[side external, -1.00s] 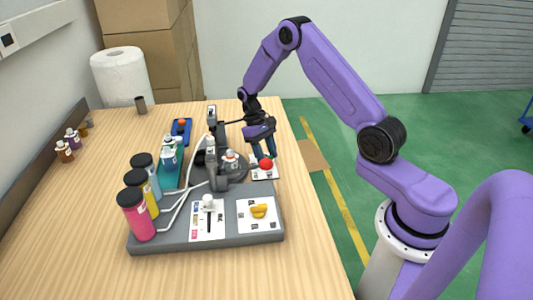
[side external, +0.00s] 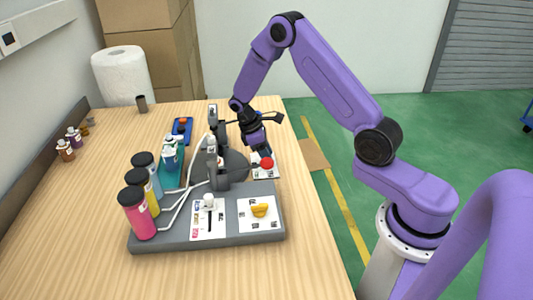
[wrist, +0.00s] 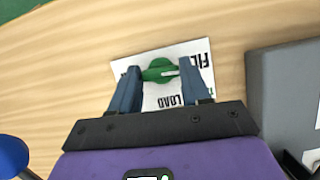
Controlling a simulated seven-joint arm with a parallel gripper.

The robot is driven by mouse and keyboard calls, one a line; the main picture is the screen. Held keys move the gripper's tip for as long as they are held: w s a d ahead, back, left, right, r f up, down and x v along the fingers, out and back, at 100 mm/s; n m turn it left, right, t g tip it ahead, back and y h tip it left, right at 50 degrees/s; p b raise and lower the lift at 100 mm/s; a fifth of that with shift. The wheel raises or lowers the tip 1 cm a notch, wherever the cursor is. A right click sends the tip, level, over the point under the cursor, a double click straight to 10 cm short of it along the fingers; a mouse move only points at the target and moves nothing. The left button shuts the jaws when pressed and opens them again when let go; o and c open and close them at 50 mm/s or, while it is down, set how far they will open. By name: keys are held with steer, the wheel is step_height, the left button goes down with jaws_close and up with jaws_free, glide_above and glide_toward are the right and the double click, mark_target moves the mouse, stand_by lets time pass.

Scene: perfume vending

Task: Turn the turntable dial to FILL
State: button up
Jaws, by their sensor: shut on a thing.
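In the wrist view the green turntable dial (wrist: 158,69) sits on a white card (wrist: 160,97) printed FILL at right and LOAD below. A white mark on the dial points right, toward FILL. The two blue fingers of my gripper (wrist: 160,88) stand on either side of the dial, shut on it. In the side view my gripper (side external: 263,153) reaches down to the card (side external: 265,173). A red round thing (side external: 266,163) shows there beside the fingertips; how it relates to the green dial I cannot tell. The dark turntable (side external: 236,166) stands left of my gripper.
The grey machine base (side external: 180,238) carries a yellow knob (side external: 259,210) and a white-topped lever (side external: 208,201). Pink (side external: 136,218), yellow and blue bottles stand at its left. A teal tray (side external: 170,180) lies behind them. The table's right edge is close to my gripper.

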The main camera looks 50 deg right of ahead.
steer(key=shift+n, duration=0.5)
steer(key=o, duration=1.1)
steer(key=shift+c, duration=0.2)
steer(key=shift+r, duration=0.1)
steer(key=v, duration=1.7)
steer(key=shift+a+r, duration=0.15)
steer(key=shift+a, duration=0.15)
steer(key=shift+s, duration=0.15)
